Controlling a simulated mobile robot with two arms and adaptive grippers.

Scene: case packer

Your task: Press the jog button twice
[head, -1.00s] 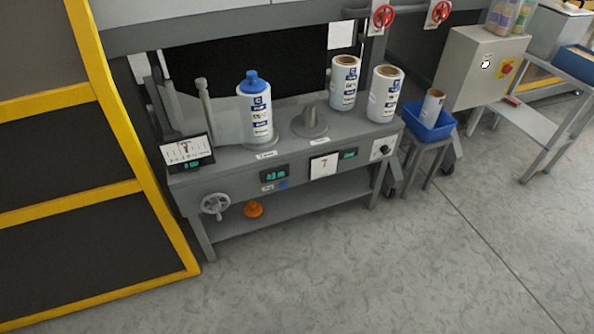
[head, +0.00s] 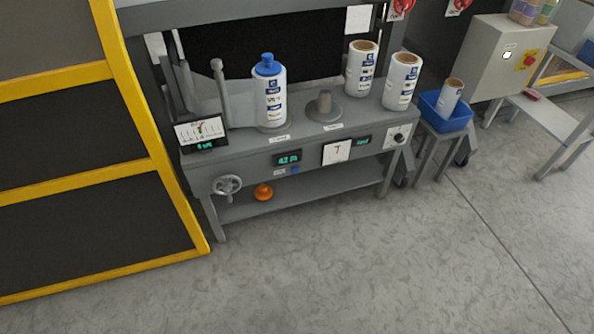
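A small blue button (head: 295,170) sits on the front panel of the grey machine bench (head: 235,160), just below a green-lit display (head: 288,158). A small white label (head: 279,172) is left of the button; its text is too small to read for certain. I take this blue button to be the jog button. Nothing covers it, and whether it is pressed in cannot be told. Neither of my grippers is in view.
A handwheel (head: 228,186) and an orange knob (head: 264,192) are low on the bench's front. Several white rolls (head: 362,72) stand on top. A yellow-framed dark guard (head: 75,170) stands at left. The grey floor (head: 330,265) before the bench is clear.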

